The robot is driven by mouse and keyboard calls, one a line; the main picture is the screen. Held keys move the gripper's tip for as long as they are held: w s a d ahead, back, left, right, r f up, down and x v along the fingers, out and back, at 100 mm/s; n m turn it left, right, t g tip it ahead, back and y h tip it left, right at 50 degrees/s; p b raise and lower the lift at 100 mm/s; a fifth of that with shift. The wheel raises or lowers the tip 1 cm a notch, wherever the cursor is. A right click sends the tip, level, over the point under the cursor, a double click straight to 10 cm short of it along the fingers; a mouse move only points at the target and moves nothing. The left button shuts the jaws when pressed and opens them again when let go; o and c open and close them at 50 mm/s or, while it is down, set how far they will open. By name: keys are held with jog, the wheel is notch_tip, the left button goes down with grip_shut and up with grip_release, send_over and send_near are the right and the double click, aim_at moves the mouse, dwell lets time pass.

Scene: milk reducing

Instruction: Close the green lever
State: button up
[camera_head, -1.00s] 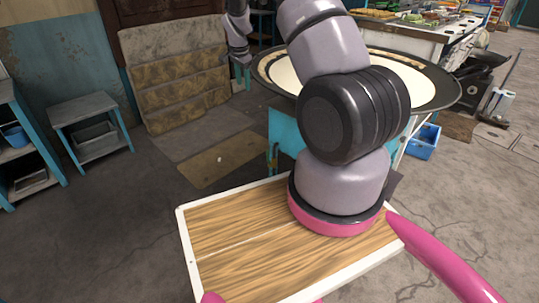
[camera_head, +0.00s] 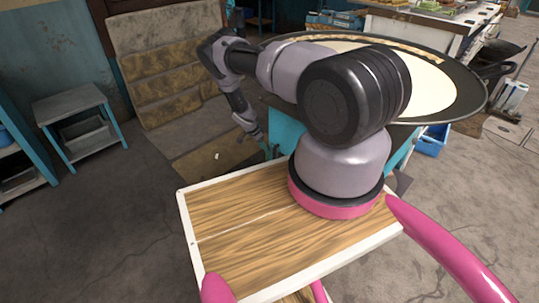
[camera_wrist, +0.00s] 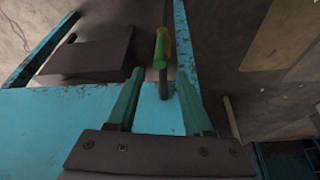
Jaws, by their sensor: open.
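The green lever (camera_wrist: 160,48) shows in the wrist view, just beyond the fingertips and roughly between their lines. It points away from my gripper, beside a yellowish pipe piece, with a grey metal fitting below it. My gripper (camera_wrist: 158,82) is open, with a green finger on each side and nothing held between them. In the head view my gripper (camera_head: 254,133) hangs low at the left side of the turquoise stand. A small green bit there (camera_head: 267,149) may be the lever. Whether a finger touches the lever cannot be told.
A wide pan (camera_head: 440,85) of whitish liquid sits on the turquoise stand (camera_wrist: 60,108). A dark box (camera_wrist: 88,57) is at the left of the wrist view. A small table (camera_head: 72,105) stands at left. Bare floor (camera_head: 110,200) lies between it and my wooden-topped base.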

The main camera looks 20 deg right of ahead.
jog(key=x, duration=1)
grip_shut()
dwell(1.2)
